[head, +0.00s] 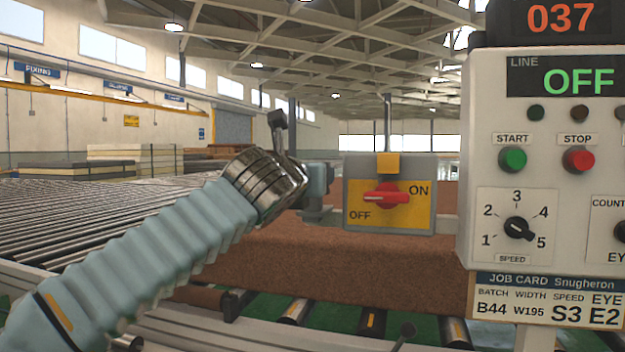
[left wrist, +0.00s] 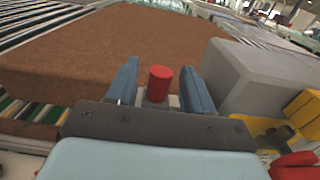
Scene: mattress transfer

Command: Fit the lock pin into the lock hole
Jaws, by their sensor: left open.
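A red cylinder, which looks like the lock pin (left wrist: 158,84), stands upright on a small grey mount between the fingers of my left gripper (left wrist: 160,76). The fingers are apart, with a gap on each side of the pin. In the head view my left gripper (head: 296,150) is left of the grey switch box (head: 435,190), and the pin does not show clearly. The box has a yellow OFF/ON plate, a red rotary handle (head: 386,198) lying level, and a yellow tab (head: 388,163) on top. I cannot make out the lock hole. My right gripper is not in view.
A brown mattress block (head: 340,265) lies on the rollers behind the switch box. A control panel (head: 480,140) reading LINE OFF, with START and STOP buttons and a speed dial, stands on the right. A job card (head: 545,283) hangs below it. Roller conveyors (head: 80,215) stretch left.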

